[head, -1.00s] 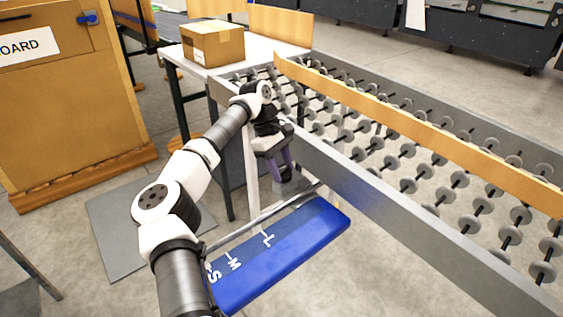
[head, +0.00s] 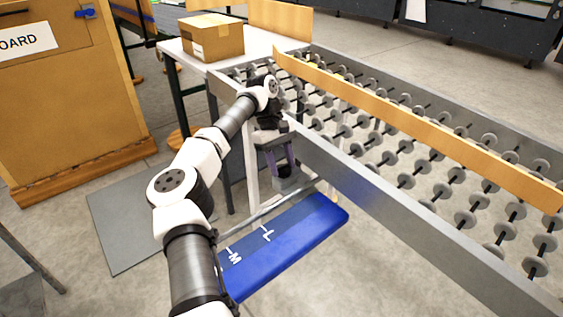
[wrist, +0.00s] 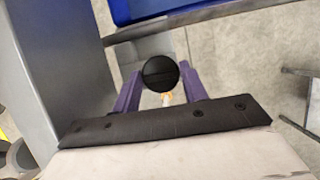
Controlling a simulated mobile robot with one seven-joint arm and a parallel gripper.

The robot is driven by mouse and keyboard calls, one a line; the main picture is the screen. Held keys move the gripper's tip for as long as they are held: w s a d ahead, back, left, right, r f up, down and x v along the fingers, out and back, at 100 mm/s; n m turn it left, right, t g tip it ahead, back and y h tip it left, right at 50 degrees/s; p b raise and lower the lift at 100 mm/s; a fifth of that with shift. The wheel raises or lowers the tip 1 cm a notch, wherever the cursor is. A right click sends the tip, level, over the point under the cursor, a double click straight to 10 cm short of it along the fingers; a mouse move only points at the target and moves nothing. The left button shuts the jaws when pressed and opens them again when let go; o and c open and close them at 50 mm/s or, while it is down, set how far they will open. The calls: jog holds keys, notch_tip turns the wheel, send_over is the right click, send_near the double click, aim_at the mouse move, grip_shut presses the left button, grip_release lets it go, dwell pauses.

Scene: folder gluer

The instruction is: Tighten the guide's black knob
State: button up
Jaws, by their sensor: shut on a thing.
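The round black knob (wrist: 160,73) is in the wrist view, between the two purple fingers of my gripper (wrist: 161,82), which is shut on it. A line runs across the knob's face. In the head view my gripper (head: 281,163) points down beside the conveyor's near side rail, above a grey block (head: 288,183). The knob cannot be made out there. The blue guide bar (head: 290,240) has white M and L marks and lies below the gripper; my arm covers its left end. Its blue edge also shows at the top of the wrist view (wrist: 150,8).
The conveyor's grey side rail (head: 390,205) runs close to the right of my gripper. Skate-wheel rollers (head: 430,170) and a long wooden rail (head: 430,130) lie beyond. A cardboard box (head: 212,38) stands on a white table at the back.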

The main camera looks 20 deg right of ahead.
jog(key=o, duration=1)
jog(key=shift+c, duration=0.2)
jog(key=shift+r, duration=0.1)
jog(key=p+v, duration=0.5)
jog(key=v, duration=0.8)
jog(key=shift+r, duration=0.3)
jog(key=shift+w+a, duration=0.1)
jog(key=shift+w, duration=0.05)
